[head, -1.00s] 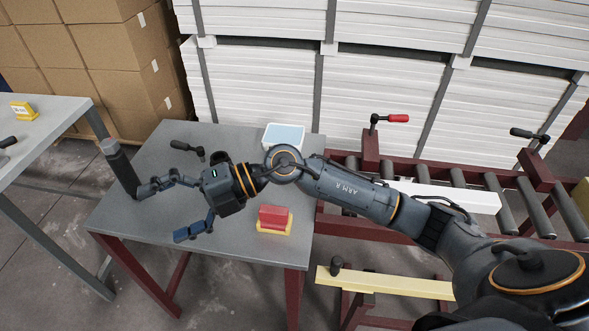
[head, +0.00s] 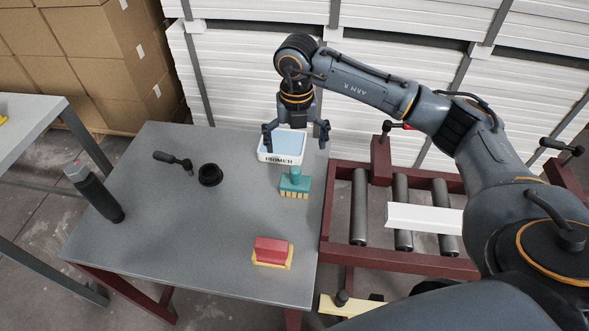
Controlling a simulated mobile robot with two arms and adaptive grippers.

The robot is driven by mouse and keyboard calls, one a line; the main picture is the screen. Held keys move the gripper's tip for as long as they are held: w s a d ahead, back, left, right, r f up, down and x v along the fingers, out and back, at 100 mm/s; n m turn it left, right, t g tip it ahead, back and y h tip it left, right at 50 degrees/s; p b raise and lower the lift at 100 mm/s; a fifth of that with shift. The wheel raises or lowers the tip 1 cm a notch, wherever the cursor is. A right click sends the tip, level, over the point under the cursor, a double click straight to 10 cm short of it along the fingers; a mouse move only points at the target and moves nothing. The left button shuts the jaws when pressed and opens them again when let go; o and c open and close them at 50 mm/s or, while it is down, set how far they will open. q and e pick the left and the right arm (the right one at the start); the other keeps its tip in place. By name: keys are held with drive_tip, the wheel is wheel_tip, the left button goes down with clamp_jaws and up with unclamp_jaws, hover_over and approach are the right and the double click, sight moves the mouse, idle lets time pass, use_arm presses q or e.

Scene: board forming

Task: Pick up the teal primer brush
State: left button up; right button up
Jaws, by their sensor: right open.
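The teal primer brush (head: 295,182) stands on the grey table near its right edge, with yellowish bristles at its base. A white tray labelled PRIMER (head: 282,156), with a pale blue inside, sits just behind it. My right gripper (head: 297,138) points down with its fingers spread wide, above and around the primer tray. It is open and empty, behind the teal brush and apart from it. My left gripper is not in view.
A red block brush with a yellow base (head: 271,252) sits at the table's front right. A roller conveyor (head: 402,215) adjoins the table's right side.

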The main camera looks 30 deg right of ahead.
sight(296, 168)
drive_tip(key=shift+s+f, duration=0.15)
drive_tip(key=shift+f, duration=0.15)
drive_tip(key=f, duration=0.3)
drive_tip(key=s+f+p, duration=0.1)
drive_tip(key=shift+a+f, duration=0.15)
drive_tip(key=shift+a, duration=0.15)
drive_tip(key=shift+w+f, duration=0.2)
drive_tip(key=shift+f, duration=1.05)
drive_tip(key=shift+d+f, duration=0.1)
drive_tip(key=shift+f, duration=0.15)
drive_tip(key=shift+s+f+p, duration=0.15)
drive_tip(key=shift+f+p, duration=0.5)
drive_tip(key=shift+f, duration=0.05)
wheel_tip(296, 168, down, 4)
drive_tip(key=shift+r+p, duration=0.25)
drive_tip(key=shift+p, duration=0.2)
drive_tip(key=shift+a+f, duration=0.15)
drive_tip(key=shift+a, duration=0.05)
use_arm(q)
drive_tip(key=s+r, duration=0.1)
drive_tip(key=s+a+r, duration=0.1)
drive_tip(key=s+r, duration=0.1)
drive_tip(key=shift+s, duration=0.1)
use_arm(e)
drive_tip(key=c, duration=1.3)
